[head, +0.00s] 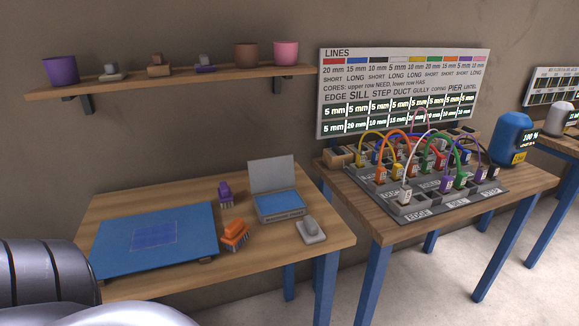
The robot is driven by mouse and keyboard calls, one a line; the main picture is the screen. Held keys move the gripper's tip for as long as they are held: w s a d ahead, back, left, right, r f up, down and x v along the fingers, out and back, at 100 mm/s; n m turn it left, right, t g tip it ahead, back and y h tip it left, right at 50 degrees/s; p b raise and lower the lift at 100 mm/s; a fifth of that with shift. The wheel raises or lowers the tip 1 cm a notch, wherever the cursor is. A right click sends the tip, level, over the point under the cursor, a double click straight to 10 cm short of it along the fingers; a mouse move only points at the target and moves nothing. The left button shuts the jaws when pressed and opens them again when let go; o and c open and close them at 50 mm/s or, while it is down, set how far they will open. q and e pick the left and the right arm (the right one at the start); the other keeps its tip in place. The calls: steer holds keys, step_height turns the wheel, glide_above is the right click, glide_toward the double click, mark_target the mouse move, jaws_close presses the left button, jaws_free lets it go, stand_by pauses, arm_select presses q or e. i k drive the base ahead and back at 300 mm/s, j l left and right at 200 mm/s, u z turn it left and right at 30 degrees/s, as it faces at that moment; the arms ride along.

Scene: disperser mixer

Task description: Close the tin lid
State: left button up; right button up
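A small grey tin (279,217) stands on the left wooden table, right of its middle. Its hinged lid (272,174) is open and stands nearly upright at the back edge, leaning slightly back. A blue pad (278,203) shows inside the tin. The front face carries small lettering that I cannot read. Silver rounded parts of my own body or arm fill the bottom left corner. Neither of my grippers is in view.
On the left table (180,288) are a blue mat (110,240), a purple brush-like block (224,192), an orange one (235,234) and a grey mouse-shaped object (311,230). A shelf (205,80) hangs above. A right table holds a rack (440,211) of colourful looped pieces.

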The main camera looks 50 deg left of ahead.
mark_target(276, 172)
steer(key=i+l, duration=0.25)
steer(key=l, duration=0.15)
steer(key=i+l, duration=0.25)
steer(key=l, duration=0.15)
steer(key=i+l+u, duration=0.1)
steer(key=u, duration=1.2)
